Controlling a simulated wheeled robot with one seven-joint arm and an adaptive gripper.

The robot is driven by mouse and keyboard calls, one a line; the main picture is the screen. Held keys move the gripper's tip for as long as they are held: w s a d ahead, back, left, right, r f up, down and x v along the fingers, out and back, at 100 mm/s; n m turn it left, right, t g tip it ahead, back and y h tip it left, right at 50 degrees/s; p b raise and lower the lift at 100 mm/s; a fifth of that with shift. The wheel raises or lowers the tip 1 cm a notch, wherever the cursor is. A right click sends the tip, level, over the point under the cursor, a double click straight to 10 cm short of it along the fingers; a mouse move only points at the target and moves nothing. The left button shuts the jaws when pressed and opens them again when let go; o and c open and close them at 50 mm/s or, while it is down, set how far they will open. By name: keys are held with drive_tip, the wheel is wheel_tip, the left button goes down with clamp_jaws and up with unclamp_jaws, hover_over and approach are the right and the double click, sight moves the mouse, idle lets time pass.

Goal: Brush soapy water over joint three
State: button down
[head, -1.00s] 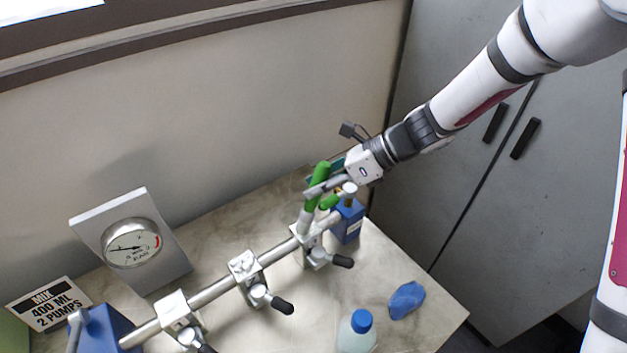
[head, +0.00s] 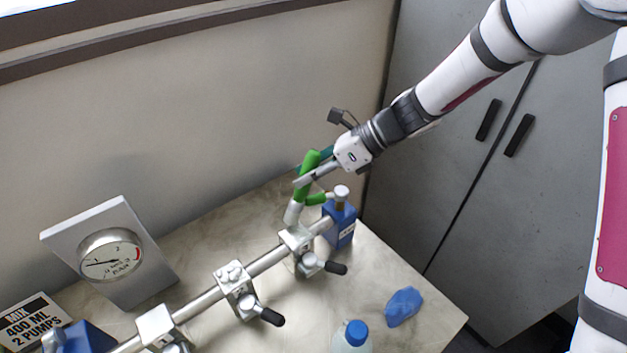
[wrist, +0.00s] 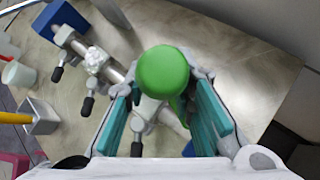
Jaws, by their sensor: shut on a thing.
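My gripper (head: 313,174) is shut on the green handle of a brush (head: 309,163). The brush stands nearly upright, slightly tilted, with its pale lower end just above or touching the clamped flange joint (head: 297,238) at the far end of the pipe; I cannot tell which. In the wrist view the round green handle top (wrist: 163,70) sits between the teal finger pads and hides the brush end. Two more flange joints show along the pipe, a middle one (head: 236,276) and a near one (head: 158,326).
A pressure gauge (head: 110,256) stands behind the pipe, with a "MIX 400 ML 2 PUMPS" sign (head: 33,322) at left. A blue block (head: 341,228) stands at the pipe's far end. A blue-capped bottle (head: 352,342) and a blue lump (head: 403,307) are at front right.

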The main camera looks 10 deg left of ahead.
drive_tip(key=shift+w+d+r, duration=0.1)
drive_tip(key=shift+w+d, duration=0.2)
drive_tip(key=shift+w, duration=0.1)
drive_tip(key=shift+s+d+p, duration=1.05)
drive_tip(key=shift+d, duration=0.2)
wheel_tip(320, 180, up, 6)
drive_tip(key=p, duration=0.1)
hover_over(306, 190)
drive_tip(key=d, duration=0.3)
drive_tip(key=shift+w+a, duration=0.1)
drive_tip(key=shift+w, duration=0.1)
